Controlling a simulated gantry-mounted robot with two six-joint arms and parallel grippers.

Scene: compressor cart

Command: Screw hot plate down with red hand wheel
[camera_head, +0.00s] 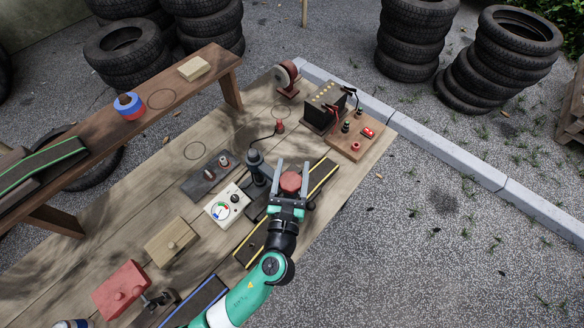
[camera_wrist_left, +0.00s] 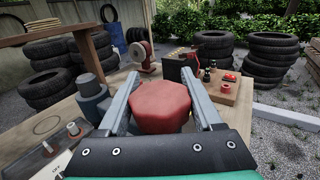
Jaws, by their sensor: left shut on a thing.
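The red hand wheel (camera_head: 290,184) is a faceted red knob between the fingers of my left gripper (camera_head: 291,165). In the left wrist view the wheel (camera_wrist_left: 160,105) fills the space between the two grey fingers, which are shut on its sides. The wheel sits over the striped, dark strip on the bench; what lies directly under it is hidden by the wheel and gripper. I cannot clearly make out the hot plate. My right gripper is not in view.
A dark grey cylinder fitting (camera_head: 257,165) stands close left of the gripper. A white gauge panel (camera_head: 226,206) lies nearby. A black battery box (camera_head: 324,106) and a wooden board with red buttons (camera_head: 352,143) are farther back. Tyre stacks (camera_head: 406,38) stand beyond the kerb.

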